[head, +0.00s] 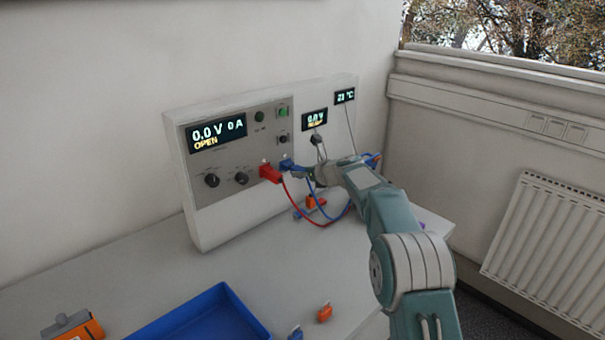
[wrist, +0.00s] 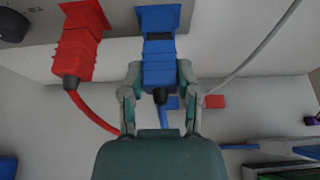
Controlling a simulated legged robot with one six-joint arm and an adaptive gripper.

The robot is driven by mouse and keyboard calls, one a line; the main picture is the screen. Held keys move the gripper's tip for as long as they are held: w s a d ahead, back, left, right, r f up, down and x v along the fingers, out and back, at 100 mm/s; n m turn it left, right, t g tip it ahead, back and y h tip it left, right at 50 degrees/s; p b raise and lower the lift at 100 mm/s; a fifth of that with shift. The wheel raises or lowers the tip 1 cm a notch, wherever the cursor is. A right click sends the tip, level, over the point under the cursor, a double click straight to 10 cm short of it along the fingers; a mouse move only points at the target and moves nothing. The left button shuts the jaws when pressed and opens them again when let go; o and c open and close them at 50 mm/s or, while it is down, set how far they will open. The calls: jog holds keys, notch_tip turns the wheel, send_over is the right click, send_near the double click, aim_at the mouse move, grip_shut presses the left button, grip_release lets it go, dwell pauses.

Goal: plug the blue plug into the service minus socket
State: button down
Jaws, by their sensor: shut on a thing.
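The blue plug (wrist: 158,62) is between the fingers of my gripper (wrist: 158,80), which is shut on it. In the wrist view its front end meets a blue socket piece (wrist: 158,17) on the panel; I cannot tell how deep it sits. In the head view the blue plug (head: 288,165) is at the cycler's panel, right of the red plug, with my gripper (head: 302,172) reaching it from the right. The red plug (head: 270,173) sits at the panel with a red cable; it also shows in the wrist view (wrist: 75,50). Socket labels are not readable.
The cycler (head: 202,225) stands on the table against the wall; its display reads 0.0 V, 0 A, OPEN. A blue tray (head: 190,318), an orange tool (head: 75,328) and small orange and blue pieces (head: 324,313) lie in front. Cables hang right of the plugs.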

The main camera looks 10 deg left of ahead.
jog(key=shift+w+a, duration=0.35)
jog(key=shift+a, duration=0.1)
dwell(0.4)
jog(key=shift+c, duration=1.3)
grip_release()
jog(key=shift+d, duration=0.1)
